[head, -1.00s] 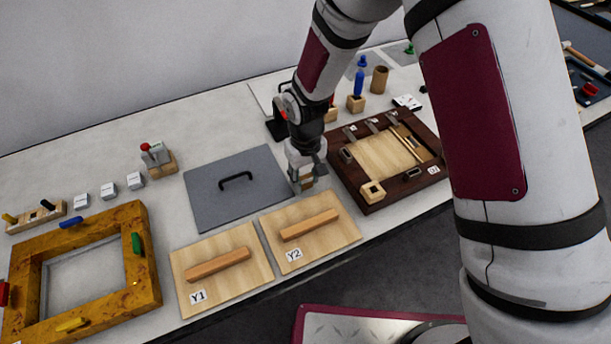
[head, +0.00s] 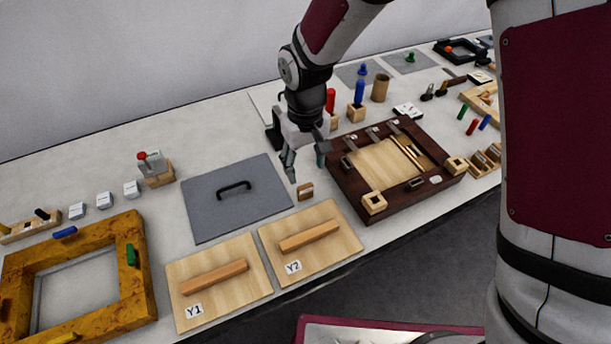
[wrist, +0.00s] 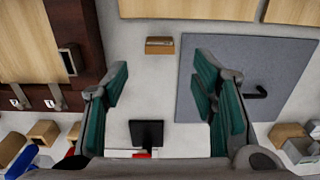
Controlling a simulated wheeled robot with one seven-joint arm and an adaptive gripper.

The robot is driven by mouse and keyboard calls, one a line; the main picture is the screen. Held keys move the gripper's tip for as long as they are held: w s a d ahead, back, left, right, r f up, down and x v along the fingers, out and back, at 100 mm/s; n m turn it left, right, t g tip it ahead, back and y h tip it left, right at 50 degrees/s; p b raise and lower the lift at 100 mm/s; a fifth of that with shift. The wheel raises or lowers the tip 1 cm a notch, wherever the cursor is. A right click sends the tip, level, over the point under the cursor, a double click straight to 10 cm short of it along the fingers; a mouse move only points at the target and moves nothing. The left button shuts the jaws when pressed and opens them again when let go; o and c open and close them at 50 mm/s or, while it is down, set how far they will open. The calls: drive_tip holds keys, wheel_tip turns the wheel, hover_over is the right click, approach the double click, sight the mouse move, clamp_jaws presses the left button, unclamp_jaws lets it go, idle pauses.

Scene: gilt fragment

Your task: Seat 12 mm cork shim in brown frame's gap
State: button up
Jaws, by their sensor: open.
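The dark brown frame (head: 347,185) lies on the table with a light wooden panel (head: 378,165) inside and a narrow light strip (head: 412,152) along a slot on the right. A small tan-brown block (head: 305,191), perhaps the cork shim, stands on the table between the frame and a grey mat. In the wrist view the block (wrist: 160,62) is beyond my fingertips, between the frame's edge (wrist: 86,40) and the mat. My gripper (head: 306,166) is open and empty, above and behind the block. Its green-padded fingers (wrist: 160,78) are spread wide in the wrist view.
The grey mat with a black handle (head: 235,188) lies left. Boards Y1 (head: 218,280) and Y2 (head: 310,243) with wooden bars lie in front. A mottled yellow frame (head: 140,255) is at far left. Small blocks sit on the brown frame's front corners (head: 374,203) (head: 456,165).

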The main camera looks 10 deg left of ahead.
drive_tip(key=shift+r, duration=1.6)
